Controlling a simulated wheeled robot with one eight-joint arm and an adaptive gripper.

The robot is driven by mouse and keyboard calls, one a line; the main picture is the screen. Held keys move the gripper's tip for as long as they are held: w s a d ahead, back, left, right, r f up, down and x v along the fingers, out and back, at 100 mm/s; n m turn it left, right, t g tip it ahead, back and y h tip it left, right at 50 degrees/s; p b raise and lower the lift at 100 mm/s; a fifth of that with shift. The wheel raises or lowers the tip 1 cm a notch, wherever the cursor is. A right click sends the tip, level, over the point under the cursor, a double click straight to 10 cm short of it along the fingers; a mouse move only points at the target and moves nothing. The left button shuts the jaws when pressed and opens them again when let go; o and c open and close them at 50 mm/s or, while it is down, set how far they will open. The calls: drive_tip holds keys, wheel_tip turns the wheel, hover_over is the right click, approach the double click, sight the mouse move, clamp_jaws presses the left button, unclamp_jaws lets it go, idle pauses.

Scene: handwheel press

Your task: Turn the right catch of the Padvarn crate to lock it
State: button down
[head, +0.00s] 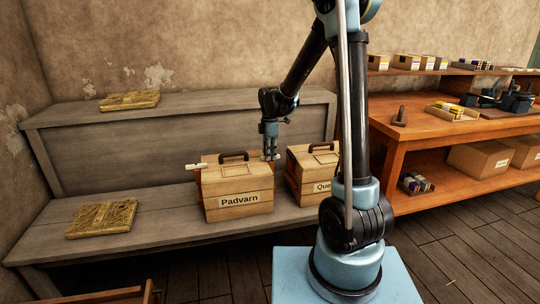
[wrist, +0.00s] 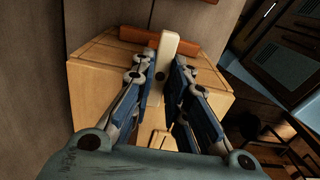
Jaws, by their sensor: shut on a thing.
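The Padvarn crate (head: 239,186) is a pale wooden box with a dark handle on its lid and a "Padvarn" label on its front. It stands on the grey bench's lower shelf. Its left catch (head: 197,166) is a cream lever pointing out to the left. My gripper (head: 271,156) reaches down at the crate's right end. In the wrist view, the right catch (wrist: 169,46) is a cream lever between the fingers of my gripper (wrist: 168,85), which is shut on it. A reddish-brown strip (wrist: 190,47) lies behind it. The fingers hide part of the crate.
A second wooden crate (head: 306,179), labelled "Que...", stands close on the right, partly hidden by my arm. Straw-coloured slabs lie on the lower shelf (head: 101,218) and upper shelf (head: 130,100). An orange-brown workbench (head: 440,133) with boxes and tools stands at the right.

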drive_tip(key=c, duration=1.6)
unclamp_jaws()
drive_tip(key=shift+o, duration=0.2)
wheel_tip(320, 180, up, 12)
drive_tip(key=shift+d, duration=0.1)
drive_tip(key=s+d+r+m+t, duration=0.1)
drive_tip(key=s+d+m, duration=0.9)
drive_tip(key=s+d, duration=0.45)
drive_tip(key=s+d+f+m, duration=0.3)
drive_tip(key=s+f+m, duration=0.2)
drive_tip(key=s, duration=0.3)
drive_tip(key=s+d+f+m+t, duration=0.1)
drive_tip(key=s+d+f+m, duration=0.3)
drive_tip(key=s, duration=0.5)
drive_tip(key=shift+s+d+f+m, duration=0.15)
drive_tip(key=shift+s+f+m, duration=0.15)
drive_tip(key=shift+f+m, duration=0.7)
